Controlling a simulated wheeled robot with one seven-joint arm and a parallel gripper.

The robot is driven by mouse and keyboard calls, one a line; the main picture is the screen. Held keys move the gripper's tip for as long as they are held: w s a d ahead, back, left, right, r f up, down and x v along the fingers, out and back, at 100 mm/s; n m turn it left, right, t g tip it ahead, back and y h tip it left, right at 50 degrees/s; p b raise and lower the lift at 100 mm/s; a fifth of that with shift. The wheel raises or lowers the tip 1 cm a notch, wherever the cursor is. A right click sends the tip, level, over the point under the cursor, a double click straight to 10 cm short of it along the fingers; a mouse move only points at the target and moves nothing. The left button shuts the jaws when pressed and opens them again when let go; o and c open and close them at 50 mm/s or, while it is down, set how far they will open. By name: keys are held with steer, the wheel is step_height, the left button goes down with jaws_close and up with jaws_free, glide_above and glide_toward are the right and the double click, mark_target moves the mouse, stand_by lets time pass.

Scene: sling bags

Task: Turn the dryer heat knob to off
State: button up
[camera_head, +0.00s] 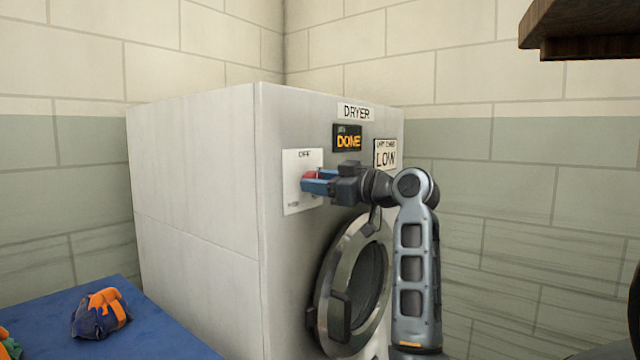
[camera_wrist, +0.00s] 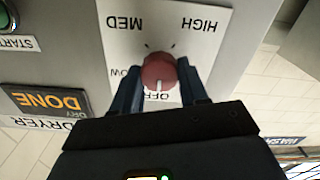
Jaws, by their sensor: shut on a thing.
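The dryer (camera_head: 195,190) is a white machine with a round metal-rimmed door. Its red heat knob (camera_head: 310,175) sits on a white dial plate (camera_head: 292,200) on the front. In the wrist view the red knob (camera_wrist: 158,66) shows upside-down labels around it: MED, HIGH, OFF and a partly hidden LOW. The knob's white mark (camera_wrist: 159,86) points at OFF. My gripper (camera_head: 316,184) has its blue fingers on either side of the knob, shut on it. The fingers also show in the wrist view (camera_wrist: 158,75).
The dryer door (camera_head: 352,285) is below, near my arm. A blue table (camera_head: 150,325) with an orange and blue bag (camera_head: 101,312) stands at the left. A brown shelf (camera_head: 585,25) juts in at upper right.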

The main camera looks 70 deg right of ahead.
steer(key=shift+f, duration=0.2)
steer(key=o, duration=1.1)
steer(key=shift+r, duration=0.15)
steer(key=shift+c, duration=0.2)
steer(key=v, duration=0.7)
steer(key=shift+s, duration=0.4)
steer(key=shift+w+a, duration=0.1)
